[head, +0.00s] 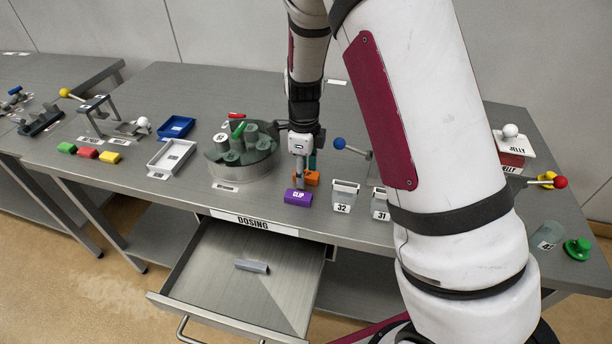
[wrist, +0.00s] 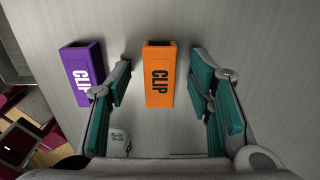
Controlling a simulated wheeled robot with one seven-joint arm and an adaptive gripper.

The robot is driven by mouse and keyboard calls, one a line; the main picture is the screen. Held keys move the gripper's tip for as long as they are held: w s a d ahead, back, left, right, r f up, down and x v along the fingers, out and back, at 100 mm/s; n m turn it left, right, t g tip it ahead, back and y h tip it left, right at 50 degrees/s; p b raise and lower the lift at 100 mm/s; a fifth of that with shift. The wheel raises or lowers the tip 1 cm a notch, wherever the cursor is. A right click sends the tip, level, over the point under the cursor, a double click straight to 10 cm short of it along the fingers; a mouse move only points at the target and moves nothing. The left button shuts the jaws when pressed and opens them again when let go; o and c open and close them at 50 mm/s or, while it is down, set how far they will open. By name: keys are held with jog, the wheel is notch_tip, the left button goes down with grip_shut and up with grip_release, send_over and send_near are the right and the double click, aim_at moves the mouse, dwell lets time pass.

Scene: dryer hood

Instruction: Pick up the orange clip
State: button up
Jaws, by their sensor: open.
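In the head view the orange clip (head: 311,178) is partly hidden behind my gripper (head: 301,180). In the wrist view my gripper (wrist: 167,95) has both teal-padded fingers spread, with clear gaps to the clip on both sides. A purple clip (wrist: 83,75) lies left of the left finger, outside the jaws. The purple clip (head: 298,197) shows in front of my gripper in the head view.
A round grey turntable (head: 241,165) stands left of my gripper. An open drawer (head: 215,290) juts out below the table's front edge.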

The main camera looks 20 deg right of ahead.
jog(key=c, duration=0.9)
